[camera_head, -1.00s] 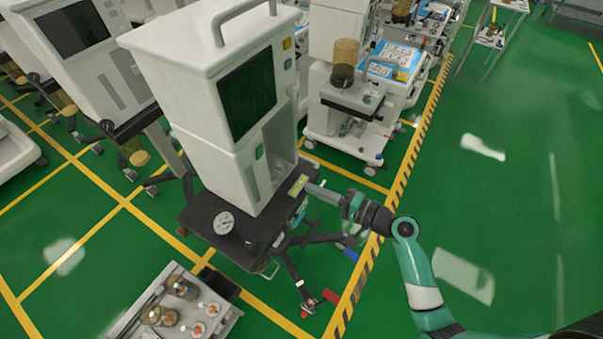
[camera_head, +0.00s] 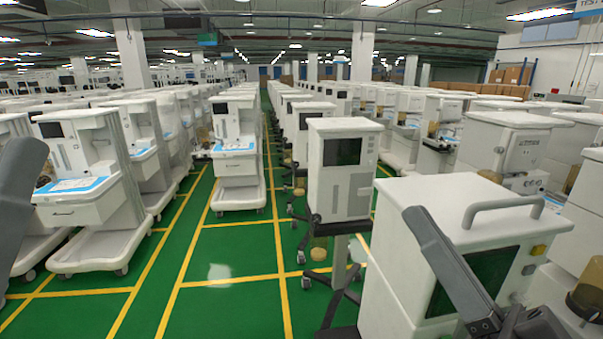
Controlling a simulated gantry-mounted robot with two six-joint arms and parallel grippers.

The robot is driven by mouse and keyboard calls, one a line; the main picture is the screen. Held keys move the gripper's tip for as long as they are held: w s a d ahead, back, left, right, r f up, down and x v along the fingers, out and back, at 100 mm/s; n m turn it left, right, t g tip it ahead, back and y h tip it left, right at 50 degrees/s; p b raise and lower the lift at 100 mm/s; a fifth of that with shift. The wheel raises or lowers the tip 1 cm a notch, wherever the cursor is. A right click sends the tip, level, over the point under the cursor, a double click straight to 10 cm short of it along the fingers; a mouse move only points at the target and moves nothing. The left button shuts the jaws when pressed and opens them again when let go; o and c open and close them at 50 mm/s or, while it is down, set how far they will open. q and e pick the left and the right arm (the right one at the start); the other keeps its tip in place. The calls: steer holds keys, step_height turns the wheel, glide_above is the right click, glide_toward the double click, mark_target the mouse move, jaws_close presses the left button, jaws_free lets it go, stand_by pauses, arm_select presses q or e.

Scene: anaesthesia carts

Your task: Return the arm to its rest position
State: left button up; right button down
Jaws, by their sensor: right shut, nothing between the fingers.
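My right gripper (camera_head: 418,218) rises from the lower right, dark grey. Its fingers are together and hold nothing. In the picture it overlaps the dark screen and front of the near white anaesthesia cart (camera_head: 408,270), which has a grey handle on top. I cannot tell how much space lies between them. Most of my right arm is below the frame. A dark grey part of my left arm (camera_head: 18,190) shows at the left edge; its fingertips cannot be made out.
A white cart with a dark screen (camera_head: 341,170) stands in the middle. White carts with blue-topped trays (camera_head: 75,187) stand at the left. Green floor with yellow lines (camera_head: 235,270) is open between the rows. Pillars and more rows fill the background.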

steer(key=s+d+r+t+h+p, duration=0.3)
steer(key=s+d+r+t+h, duration=0.25)
steer(key=r+h, duration=0.45)
step_height(320, 180, up, 21)
steer(key=y+p, duration=0.1)
steer(key=p, duration=1.9)
steer(key=shift+s+d+y, duration=0.15)
steer(key=shift+s+y, duration=0.15)
steer(key=shift+s, duration=0.05)
